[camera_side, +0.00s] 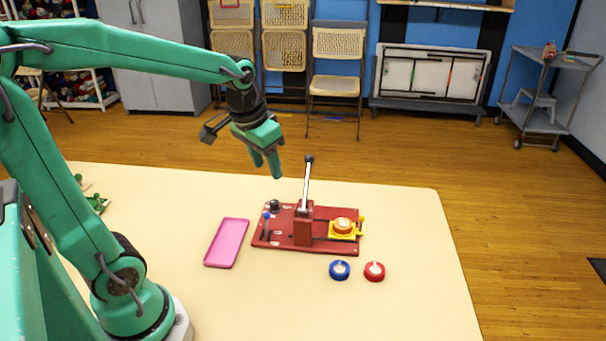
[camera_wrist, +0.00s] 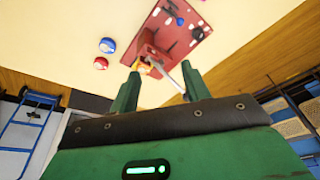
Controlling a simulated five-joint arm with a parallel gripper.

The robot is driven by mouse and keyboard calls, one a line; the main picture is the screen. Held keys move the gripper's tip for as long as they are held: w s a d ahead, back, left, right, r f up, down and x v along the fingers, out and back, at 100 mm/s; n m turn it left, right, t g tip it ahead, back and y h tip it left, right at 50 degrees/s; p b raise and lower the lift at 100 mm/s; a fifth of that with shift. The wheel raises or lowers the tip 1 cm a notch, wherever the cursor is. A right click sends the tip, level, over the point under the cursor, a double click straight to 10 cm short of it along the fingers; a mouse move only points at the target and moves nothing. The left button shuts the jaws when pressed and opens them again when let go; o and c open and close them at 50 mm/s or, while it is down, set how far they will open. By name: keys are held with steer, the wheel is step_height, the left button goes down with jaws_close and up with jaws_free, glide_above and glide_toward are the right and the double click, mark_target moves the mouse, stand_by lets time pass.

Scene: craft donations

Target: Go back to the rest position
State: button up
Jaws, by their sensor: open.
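My gripper (camera_side: 268,164) is open and empty, pointing down above the back of the table in the side view. In the wrist view its two green fingers (camera_wrist: 158,92) stand apart. The red press board (camera_side: 282,240) lies below it, with an upright lever (camera_side: 307,180) tipped in black. The lever shows between the fingers in the wrist view, but the gripper looks clear of it.
A pink tray (camera_side: 227,243) lies left of the board. A blue round piece (camera_side: 339,270) and a red round piece (camera_side: 374,271) lie in front of it. Small green items (camera_side: 97,203) lie at the table's left. The table (camera_side: 420,300) is bare at its right and front.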

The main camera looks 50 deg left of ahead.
steer(key=s+d+r+m+t, duration=0.1)
steer(key=s+d+t, duration=0.1)
steer(key=s+d, duration=0.4)
steer(key=shift+s+r+t+h, duration=0.3)
steer(key=shift+s+r, duration=0.05)
steer(key=shift+s, duration=1.85)
steer(key=shift+d, duration=0.1)
steer(key=shift+c, duration=0.5)
